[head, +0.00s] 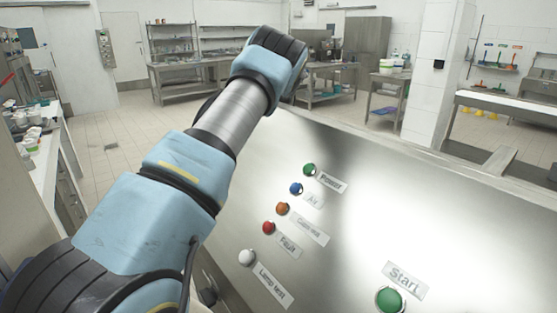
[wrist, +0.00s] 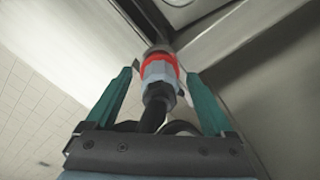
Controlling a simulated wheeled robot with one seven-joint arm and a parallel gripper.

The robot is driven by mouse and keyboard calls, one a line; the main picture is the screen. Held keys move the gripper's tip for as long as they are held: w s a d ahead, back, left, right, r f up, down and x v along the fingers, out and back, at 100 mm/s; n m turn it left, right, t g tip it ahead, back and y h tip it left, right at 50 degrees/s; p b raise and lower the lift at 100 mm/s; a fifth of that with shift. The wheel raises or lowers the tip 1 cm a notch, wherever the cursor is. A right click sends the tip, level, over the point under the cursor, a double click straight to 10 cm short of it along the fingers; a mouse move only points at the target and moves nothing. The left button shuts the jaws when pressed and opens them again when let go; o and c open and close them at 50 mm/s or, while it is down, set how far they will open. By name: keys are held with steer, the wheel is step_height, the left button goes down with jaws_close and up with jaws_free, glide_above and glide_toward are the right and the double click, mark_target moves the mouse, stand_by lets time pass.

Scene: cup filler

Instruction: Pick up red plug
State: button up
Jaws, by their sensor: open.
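The red plug (wrist: 159,66) shows in the wrist view, between and a little beyond my fingers. It has a red ring, a grey hex body and a black cable running down toward my gripper. Its far end meets a small metal fitting by the grey panel; I cannot tell whether it is seated there. My gripper (wrist: 160,84) is open, with one green finger on each side of the plug and a visible gap on both sides. In the head view my gripper and the plug are hidden; only my blue arm shows, reaching over the panel's left edge.
A steel panel (head: 350,215) with several coloured buttons, including a green Start button (head: 389,299), fills the lower right of the head view. A counter with dishes (head: 38,150) stands at left. Tiled floor (head: 120,155) lies open behind.

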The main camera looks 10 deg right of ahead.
steer(key=shift+f, duration=0.3)
steer(key=shift+c, duration=0.3)
jaws_close()
